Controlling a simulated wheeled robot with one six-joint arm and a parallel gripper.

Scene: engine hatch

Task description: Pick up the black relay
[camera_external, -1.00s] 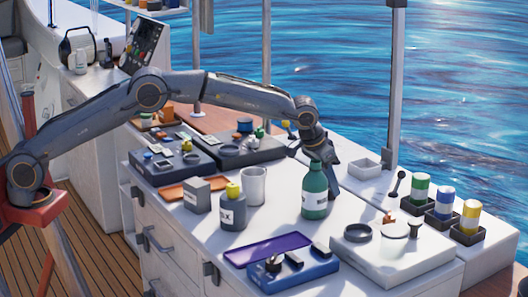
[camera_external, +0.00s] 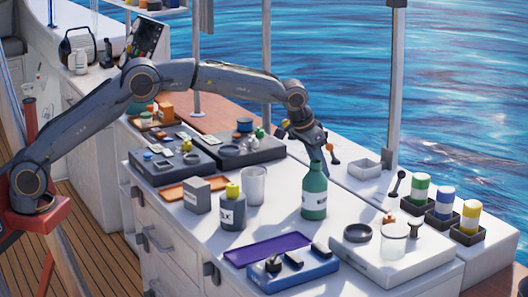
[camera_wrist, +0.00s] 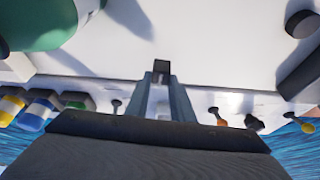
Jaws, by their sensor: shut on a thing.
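The black relay (camera_wrist: 161,66) is a small dark block. In the wrist view it sits between the fingertips of my gripper (camera_wrist: 160,76), which is shut on it. In the external view my gripper (camera_external: 320,151) points down just behind the top of the green bottle (camera_external: 314,192). There the bottle hides the fingertips, and I cannot make out the relay. In the wrist view the white worktop lies beyond the relay; I cannot tell the exact gap.
Dark trays (camera_external: 172,168) with small parts stand at the left. A grey bottle (camera_external: 233,213), a white cup (camera_external: 253,186) and a blue tray (camera_external: 295,275) stand nearer the front. A white fixture (camera_external: 425,252) and colour-banded jars (camera_external: 443,204) are at the right.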

